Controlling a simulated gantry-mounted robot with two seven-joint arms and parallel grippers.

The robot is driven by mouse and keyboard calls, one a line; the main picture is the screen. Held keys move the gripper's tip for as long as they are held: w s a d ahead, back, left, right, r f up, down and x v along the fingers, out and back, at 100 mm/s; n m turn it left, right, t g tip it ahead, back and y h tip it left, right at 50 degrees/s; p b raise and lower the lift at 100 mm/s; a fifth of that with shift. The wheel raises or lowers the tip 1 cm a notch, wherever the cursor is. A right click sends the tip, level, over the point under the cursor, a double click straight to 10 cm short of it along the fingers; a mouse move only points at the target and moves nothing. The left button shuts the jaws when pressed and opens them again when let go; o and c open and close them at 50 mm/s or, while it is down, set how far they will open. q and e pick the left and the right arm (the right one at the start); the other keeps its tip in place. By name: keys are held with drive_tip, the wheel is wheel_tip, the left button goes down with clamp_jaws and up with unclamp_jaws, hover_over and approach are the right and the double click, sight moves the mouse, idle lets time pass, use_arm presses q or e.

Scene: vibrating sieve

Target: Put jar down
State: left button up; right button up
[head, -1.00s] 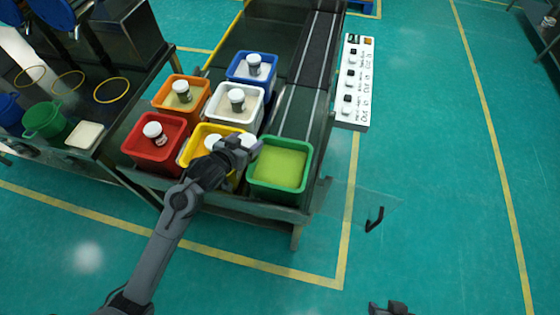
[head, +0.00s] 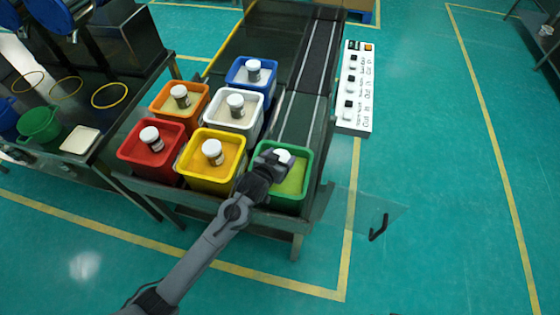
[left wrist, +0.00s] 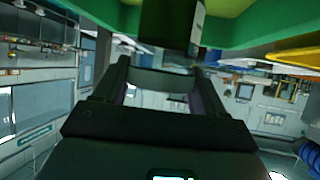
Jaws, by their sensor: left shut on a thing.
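My left gripper (head: 276,160) is at the green bin (head: 262,192) in the head view, shut on a jar with a white lid (head: 283,156). The jar is over the green contents of that bin, and my gripper hides part of it. In the left wrist view the jar (left wrist: 180,25) shows dark at the top, beyond the fingers, against the green bin rim (left wrist: 265,28). I cannot tell whether its base touches the contents. My right gripper is not in view.
Similar jars stand in the neighbouring yellow bin (head: 186,172), red bin (head: 127,154), white bin (head: 262,107), orange bin and blue bin. A white control panel (head: 355,90) stands right of the conveyor. A clear panel with a dark handle (head: 378,229) is at the right front.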

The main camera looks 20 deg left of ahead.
use_arm(q)
drive_tip(key=shift+f, duration=0.8)
drive_tip(key=shift+f, duration=0.15)
drive_tip(key=o, duration=1.1)
